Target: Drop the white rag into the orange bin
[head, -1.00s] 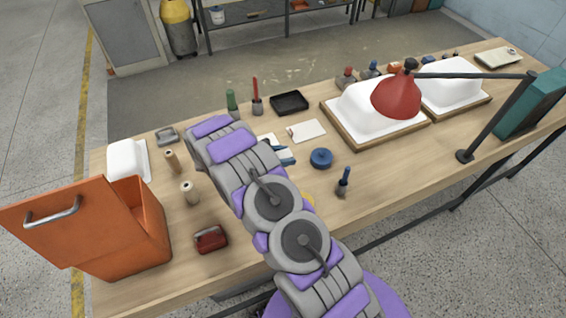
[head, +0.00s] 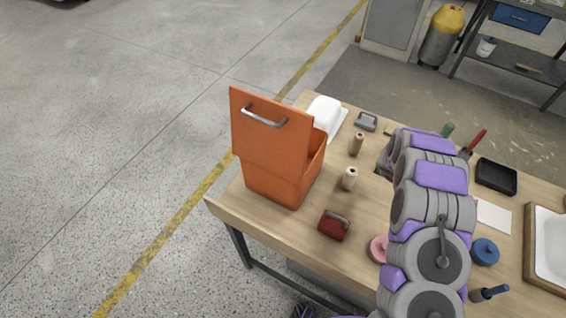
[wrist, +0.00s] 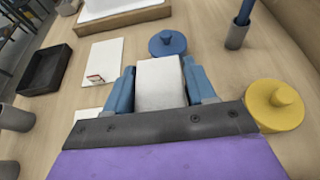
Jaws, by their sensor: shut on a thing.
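The white rag (wrist: 160,82) is between the two blue fingers of my gripper (wrist: 158,68) in the wrist view. The fingers press on its left and right sides, and it appears to be held above the bench. The orange bin (head: 272,180) stands at the left end of the bench in the head view. Its lid with a metal handle is raised on the near-left side, and part of the opening shows at its right. My arm is right of the bin in the head view, hiding the rag and most of my gripper there.
A dark red block (head: 334,225) and small cylinders (head: 349,179) stand right of the bin. A white tub (head: 325,116) is behind it. In the wrist view, a black tray (wrist: 45,72), a blue disc (wrist: 167,43) and a yellow knobbed piece (wrist: 274,104) lie around my gripper.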

